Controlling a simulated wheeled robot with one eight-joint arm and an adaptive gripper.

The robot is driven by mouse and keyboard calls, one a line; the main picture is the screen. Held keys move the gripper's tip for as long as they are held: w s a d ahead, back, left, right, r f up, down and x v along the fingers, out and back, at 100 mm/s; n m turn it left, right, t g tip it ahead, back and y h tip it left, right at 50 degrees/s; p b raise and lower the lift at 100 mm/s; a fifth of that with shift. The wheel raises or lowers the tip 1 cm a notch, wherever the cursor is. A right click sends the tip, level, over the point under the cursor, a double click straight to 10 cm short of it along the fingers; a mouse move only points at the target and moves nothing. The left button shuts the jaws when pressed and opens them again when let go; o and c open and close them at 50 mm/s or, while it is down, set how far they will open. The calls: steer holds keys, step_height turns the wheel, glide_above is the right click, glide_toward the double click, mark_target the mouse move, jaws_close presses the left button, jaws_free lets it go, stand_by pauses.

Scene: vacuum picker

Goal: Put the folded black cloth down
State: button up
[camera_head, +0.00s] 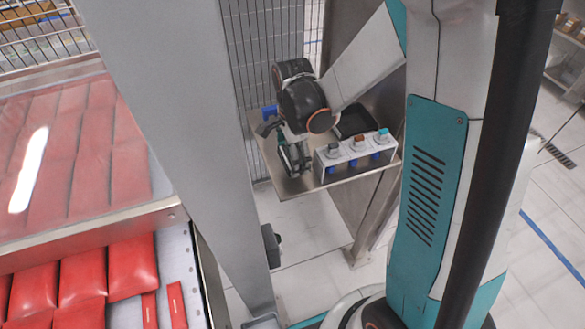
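A flat black thing (356,121), which looks like the folded black cloth, shows on the small steel shelf (302,185), behind a white holder. My arm reaches in from the right, and its dark wrist hangs over the left part of the shelf. My gripper (291,160) points down there, left of the black thing and apart from it in the picture. The fingers are small and dark, with something greenish beside them. I cannot tell whether they are open or shut, or whether they hold anything.
The white holder (333,170) carries several knob-topped pieces with blue parts. A blue piece (269,112) is at the shelf's left edge. A grey post (190,110) and wire fence (262,60) stand close by. Red packs (130,268) lie at lower left, partly under a clear cover.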

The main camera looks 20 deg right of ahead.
steer(key=shift+f+b, duration=0.65)
steer(key=shift+f, duration=1.7)
steer(key=shift+f, duration=0.2)
steer(key=o, duration=1)
steer(key=shift+c, duration=0.2)
steer(key=shift+r, duration=0.15)
